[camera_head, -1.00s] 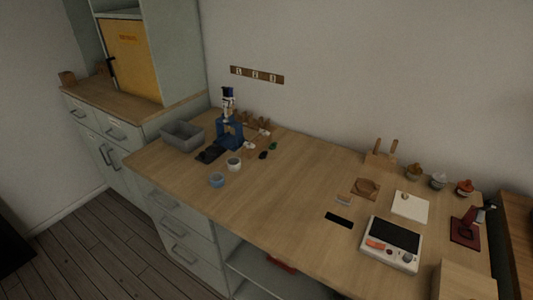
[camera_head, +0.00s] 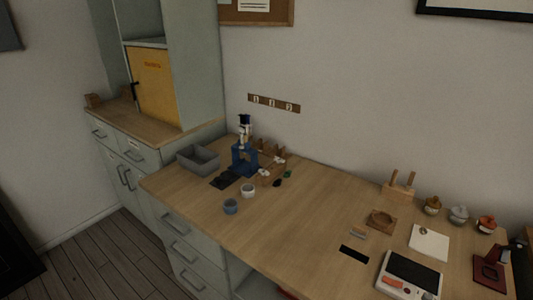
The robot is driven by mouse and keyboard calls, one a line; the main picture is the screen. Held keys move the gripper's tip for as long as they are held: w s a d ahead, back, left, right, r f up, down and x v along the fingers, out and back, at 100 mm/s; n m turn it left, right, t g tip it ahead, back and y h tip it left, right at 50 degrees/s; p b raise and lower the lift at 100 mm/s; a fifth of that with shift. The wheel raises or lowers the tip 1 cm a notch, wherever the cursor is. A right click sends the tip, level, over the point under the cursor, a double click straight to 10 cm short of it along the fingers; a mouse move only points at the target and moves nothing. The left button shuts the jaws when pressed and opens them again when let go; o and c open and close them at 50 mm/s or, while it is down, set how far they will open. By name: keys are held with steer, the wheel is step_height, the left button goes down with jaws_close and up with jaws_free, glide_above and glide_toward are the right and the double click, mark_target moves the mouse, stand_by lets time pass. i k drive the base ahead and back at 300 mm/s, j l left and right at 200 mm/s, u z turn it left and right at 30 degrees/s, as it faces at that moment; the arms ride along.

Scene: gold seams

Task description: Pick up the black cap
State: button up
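A small black item (camera_head: 277,183) lies on the wooden worktop, right of the blue stand and next to a small green item (camera_head: 287,174). It may be the black cap, but it is too small to tell for sure. The blue stand (camera_head: 244,160) holds an upright white piece with a dark top (camera_head: 244,119). My gripper is not in view.
A grey bin (camera_head: 198,158), a black mat (camera_head: 225,179), a white cup (camera_head: 248,190) and a blue cup (camera_head: 230,206) surround the stand. A scale (camera_head: 410,275) and a white pad (camera_head: 428,243) are at the right. The middle of the worktop (camera_head: 310,210) is clear.

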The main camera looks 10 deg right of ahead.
mark_target(278, 182)
steer(key=i+j+z, duration=0.25)
steer(key=i+j, duration=0.15)
steer(key=j, duration=0.15)
steer(key=i+j+z, duration=0.2)
steer(key=i+j, duration=0.2)
steer(key=j, duration=0.25)
steer(key=i+j+z, duration=0.1)
steer(key=j, duration=0.2)
steer(key=i+j+z, duration=0.25)
steer(key=j, duration=0.45)
steer(key=i+j+z, duration=0.1)
steer(key=i+j, duration=0.15)
steer(key=j, duration=0.15)
